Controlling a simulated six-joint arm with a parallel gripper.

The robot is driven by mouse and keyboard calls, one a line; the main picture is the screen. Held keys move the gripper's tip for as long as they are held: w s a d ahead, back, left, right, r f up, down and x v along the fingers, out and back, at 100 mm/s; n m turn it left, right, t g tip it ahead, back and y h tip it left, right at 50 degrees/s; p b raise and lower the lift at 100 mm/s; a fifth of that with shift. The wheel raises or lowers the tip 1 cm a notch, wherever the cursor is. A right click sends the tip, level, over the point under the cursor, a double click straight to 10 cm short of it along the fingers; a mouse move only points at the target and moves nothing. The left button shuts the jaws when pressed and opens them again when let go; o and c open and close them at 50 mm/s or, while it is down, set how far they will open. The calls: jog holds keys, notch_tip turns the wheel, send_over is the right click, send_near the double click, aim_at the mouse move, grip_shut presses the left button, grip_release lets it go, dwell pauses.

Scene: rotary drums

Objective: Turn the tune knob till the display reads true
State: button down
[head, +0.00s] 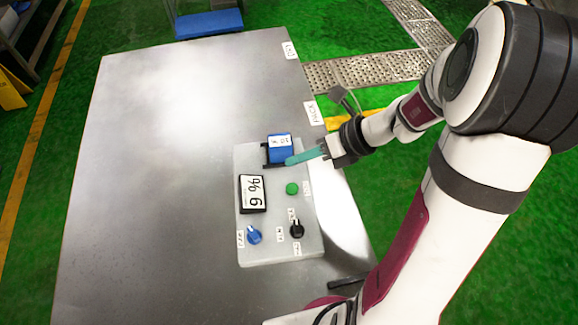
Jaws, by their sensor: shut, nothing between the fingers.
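A pale control box (275,255) lies on the metal table. A white display (252,194) in a dark frame sits on its left side. Its characters look like a 6 or 9 with a percent-like mark, turned sideways. A blue knob (254,236) is at the box's lower left and a black knob (297,230) at its lower right. Their small labels are too blurred to tell which is the tune knob. My gripper (289,161) has teal fingers, shut and empty, over the upper part of the box, away from both knobs.
A blue block with a white label (280,142) is at the box's top, close beside my fingers. A green button (292,188) lies between them and the black knob. The table's left side (150,200) is clear. Labels mark its right edge.

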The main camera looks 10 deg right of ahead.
aim_at(297, 190)
jog(key=shift+f, duration=0.1)
jog(key=shift+f, duration=4.3)
jog(key=shift+f, duration=0.1)
jog(key=shift+f, duration=0.3)
jog(key=shift+f, duration=0.5)
jog(key=shift+r, duration=0.95)
